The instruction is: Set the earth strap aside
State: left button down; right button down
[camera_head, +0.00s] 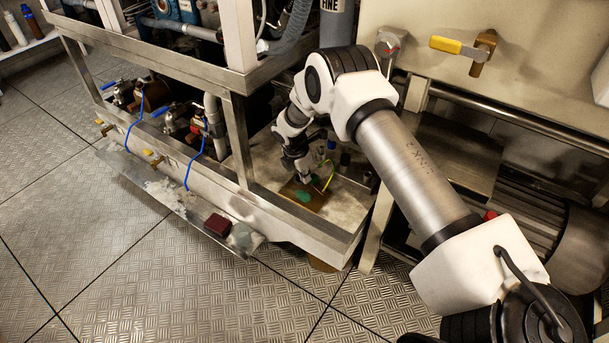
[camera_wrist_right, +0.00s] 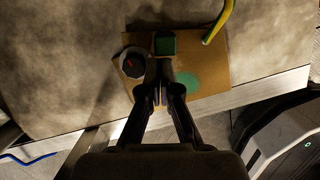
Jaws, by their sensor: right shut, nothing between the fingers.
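The earth strap (camera_head: 329,177) is a short yellow-and-green curved piece. It stands at the right side of a brown board in the head view. In the right wrist view the strap (camera_wrist_right: 219,22) lies at the board's upper right edge, partly cut off by the frame. My right gripper (camera_wrist_right: 163,90) is shut and empty, with its fingertips over the board and apart from the strap. In the head view the right gripper (camera_head: 304,178) points down just left of the strap. My left gripper is in neither view.
The brown board (camera_wrist_right: 217,60) carries a green block (camera_wrist_right: 165,43), a round dark-faced part (camera_wrist_right: 133,63) and a green disc (camera_wrist_right: 204,80). A metal frame rail (camera_head: 300,228) borders the tray. A dark red block (camera_head: 217,224) sits on the outer ledge. Bare tray surface lies left of the board.

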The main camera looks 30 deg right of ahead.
jog(key=shift+w+d+m, duration=0.1)
jog(key=shift+d+m, duration=0.05)
jog(key=shift+m, duration=0.45)
jog(key=shift+m, duration=0.3)
jog(key=m, duration=0.1)
jog(key=m+g, duration=0.1)
jog(key=d+m, duration=0.1)
jog(key=m, duration=0.1)
jog(key=shift+w+d, duration=0.1)
jog(key=shift+w, duration=0.15)
jog(key=shift+w+d, duration=0.2)
jog(key=shift+d, duration=1.2)
jog(key=v, duration=0.7)
jog(key=shift+r, duration=0.2)
